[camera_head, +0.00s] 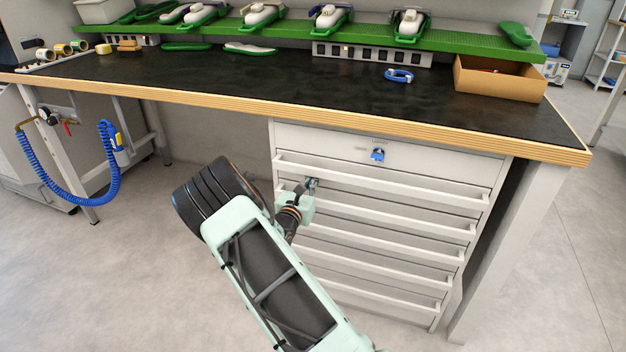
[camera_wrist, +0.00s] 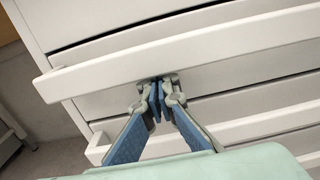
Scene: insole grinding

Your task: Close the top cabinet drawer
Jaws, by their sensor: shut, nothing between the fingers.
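The white drawer cabinet (camera_head: 340,139) stands under the workbench, with several drawers that have long white bar handles. The top bar handle (camera_head: 400,184) spans the cabinet below the panel with a blue lock or key (camera_head: 378,154). My gripper (camera_head: 313,183) is shut and empty at the left part of the cabinet front, just below that top bar. In the wrist view the closed fingertips (camera_wrist: 157,84) are at the lower edge of a bar handle (camera_wrist: 190,54); whether they touch it is unclear. A dark gap shows above this bar; how far the drawer stands out is hard to tell.
The black bench top (camera_head: 290,85) with a wooden edge overhangs the cabinet. A cardboard box (camera_head: 500,92) sits on its right end. A blue coiled hose (camera_head: 75,205) hangs at the left. Lower bar handles (camera_head: 365,235) stick out below my gripper. The floor in front is clear.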

